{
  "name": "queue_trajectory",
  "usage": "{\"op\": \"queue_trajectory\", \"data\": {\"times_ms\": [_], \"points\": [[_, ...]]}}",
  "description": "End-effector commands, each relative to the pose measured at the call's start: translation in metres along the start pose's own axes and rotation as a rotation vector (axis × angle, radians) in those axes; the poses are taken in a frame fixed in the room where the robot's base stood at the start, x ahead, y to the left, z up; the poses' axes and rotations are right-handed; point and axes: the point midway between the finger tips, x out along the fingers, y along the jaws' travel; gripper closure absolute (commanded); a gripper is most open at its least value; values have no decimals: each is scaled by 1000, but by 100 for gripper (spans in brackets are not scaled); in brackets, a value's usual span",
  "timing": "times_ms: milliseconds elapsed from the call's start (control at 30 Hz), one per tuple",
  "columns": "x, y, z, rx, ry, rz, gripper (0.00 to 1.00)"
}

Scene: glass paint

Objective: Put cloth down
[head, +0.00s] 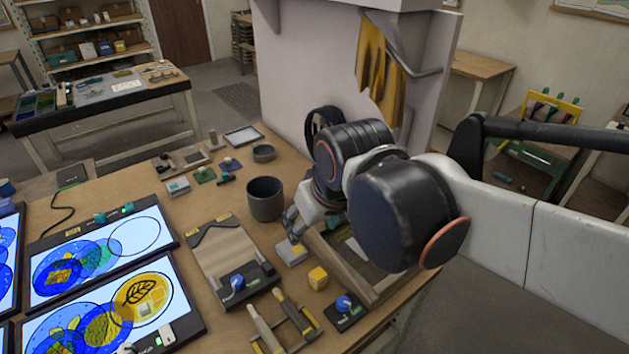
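My gripper (294,228) is in the middle of the head view, low over the worktable (115,200) and partly hidden by my arm. Its fingertips point down at a small pale grey, flat block-like piece (291,253), possibly a folded cloth. The fingers are at or just above this piece; I cannot tell whether they grip it or whether it rests fully on the table. A mustard-yellow cloth (372,58) hangs from a rail on the white partition behind my arm, apart from the gripper.
A dark grey cup (265,198) stands just left of the gripper. A yellow cube (318,278), a blue-knobbed device (344,305) and wooden-handled tools (268,332) lie in front. A wooden-framed tray (330,262) is to the right. Lit panels (100,252) fill the left.

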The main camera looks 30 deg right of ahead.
Motion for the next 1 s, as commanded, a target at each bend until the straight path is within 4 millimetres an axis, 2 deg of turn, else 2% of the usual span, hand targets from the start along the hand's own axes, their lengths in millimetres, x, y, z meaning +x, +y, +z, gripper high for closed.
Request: {"op": "queue_trajectory", "data": {"times_ms": [100, 300, 1000], "points": [[-9, -1, 16, 20, 62, 2, 42], [-15, -1, 30, 41, 132, 3, 42], [-16, -2, 32, 47, 148, 3, 42]]}}
